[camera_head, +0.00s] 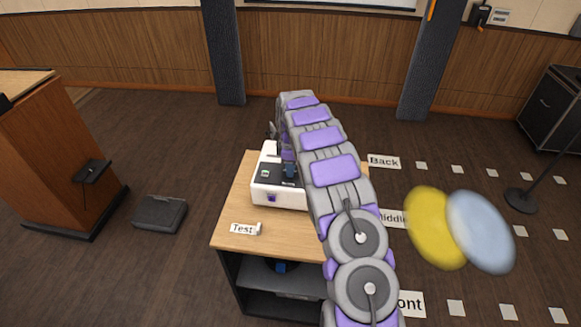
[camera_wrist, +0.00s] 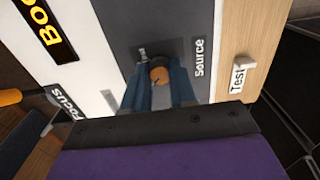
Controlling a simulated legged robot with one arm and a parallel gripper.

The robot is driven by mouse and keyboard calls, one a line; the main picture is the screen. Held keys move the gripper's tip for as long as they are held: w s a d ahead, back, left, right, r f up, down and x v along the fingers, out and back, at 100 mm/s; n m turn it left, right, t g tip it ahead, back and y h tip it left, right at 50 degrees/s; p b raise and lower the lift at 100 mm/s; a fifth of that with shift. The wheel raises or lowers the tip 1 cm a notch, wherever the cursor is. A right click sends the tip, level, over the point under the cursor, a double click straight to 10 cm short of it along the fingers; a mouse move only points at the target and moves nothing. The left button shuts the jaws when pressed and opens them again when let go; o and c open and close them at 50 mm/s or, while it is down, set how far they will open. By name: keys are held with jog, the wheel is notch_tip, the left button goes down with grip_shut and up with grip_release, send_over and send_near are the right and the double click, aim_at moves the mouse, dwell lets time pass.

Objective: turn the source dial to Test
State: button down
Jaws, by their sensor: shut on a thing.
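The source dial (camera_wrist: 158,74) shows in the wrist view as a small knob with an orange-brown top on a dark grey panel, beside the printed word "Source" (camera_wrist: 199,57). My gripper (camera_wrist: 160,82) has its two blue fingers on either side of the dial and is shut on it. A small light mark sits by the dial; which setting it points to I cannot tell. The "Test" label (camera_wrist: 238,78) lies on the wood to the right, and in the head view it is at the table's front left (camera_head: 243,229). My arm hides much of the white console (camera_head: 268,180) there.
The console stands on a wooden cart top (camera_head: 228,212) with dark shelves below. A lectern (camera_head: 50,150) and a dark box (camera_head: 160,213) are at the left. Yellow (camera_head: 430,225) and pale blue (camera_head: 480,230) discs and floor labels are at the right.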

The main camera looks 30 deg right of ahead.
jog(key=shift+w+r+m, duration=0.1)
jog(key=shift+r+m, duration=0.05)
jog(key=shift+m, duration=0.15)
jog(key=m+p, duration=0.2)
jog(key=shift+r+m, duration=0.1)
jog(key=shift+m, duration=0.2)
jog(key=m+p, duration=0.3)
jog(key=m, duration=0.2)
jog(key=shift+m, duration=0.3)
jog(key=m+p, duration=0.1)
jog(key=m, duration=0.3)
jog(key=shift+a+p, duration=0.1)
jog(key=shift+p, duration=0.25)
jog(key=m+p, duration=0.1)
jog(key=m, duration=0.4)
jog(key=shift+w, duration=0.1)
jog(key=c, duration=1.2)
grip_release()
jog(key=shift+c, duration=0.2)
jog(key=o, duration=0.3)
jog(key=shift+f, duration=0.2)
